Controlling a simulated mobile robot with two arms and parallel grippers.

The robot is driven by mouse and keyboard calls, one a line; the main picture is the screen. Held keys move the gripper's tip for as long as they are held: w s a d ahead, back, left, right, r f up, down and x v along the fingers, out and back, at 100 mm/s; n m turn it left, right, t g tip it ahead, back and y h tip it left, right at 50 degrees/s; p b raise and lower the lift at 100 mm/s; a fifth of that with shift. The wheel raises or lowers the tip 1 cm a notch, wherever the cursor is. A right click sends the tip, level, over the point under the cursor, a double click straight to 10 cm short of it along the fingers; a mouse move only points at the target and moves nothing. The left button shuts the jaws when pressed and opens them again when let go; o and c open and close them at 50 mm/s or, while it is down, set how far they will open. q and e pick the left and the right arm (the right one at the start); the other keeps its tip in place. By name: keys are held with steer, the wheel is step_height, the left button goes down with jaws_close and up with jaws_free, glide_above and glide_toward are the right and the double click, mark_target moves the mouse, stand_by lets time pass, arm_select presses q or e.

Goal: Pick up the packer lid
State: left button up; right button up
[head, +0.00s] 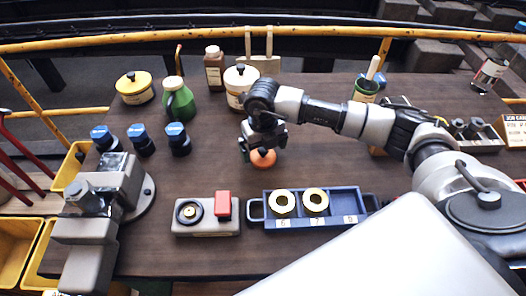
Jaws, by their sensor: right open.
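A small orange-red disc with a dark knob (263,159), which looks like the packer lid, lies on the brown table near its middle. My right gripper (264,146) comes in from the right and points down directly over it. The jaws are open around or just above the knob; the gripper partly hides the top, so I cannot tell whether they touch it. My left gripper is not in the head view.
A blue tray (344,219) with two cream rings and a grey block with a red part (224,206) stand in front. A grey vise-like device (92,228) is at left. Blue-capped pieces (140,138), a green jug (179,103) and a cream pot (238,88) stand behind.

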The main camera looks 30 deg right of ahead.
steer(key=shift+f, duration=1.2)
steer(key=c, duration=0.8)
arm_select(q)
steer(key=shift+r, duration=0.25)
arm_select(e)
steer(key=shift+c, duration=0.3)
steer(key=shift+r, duration=0.15)
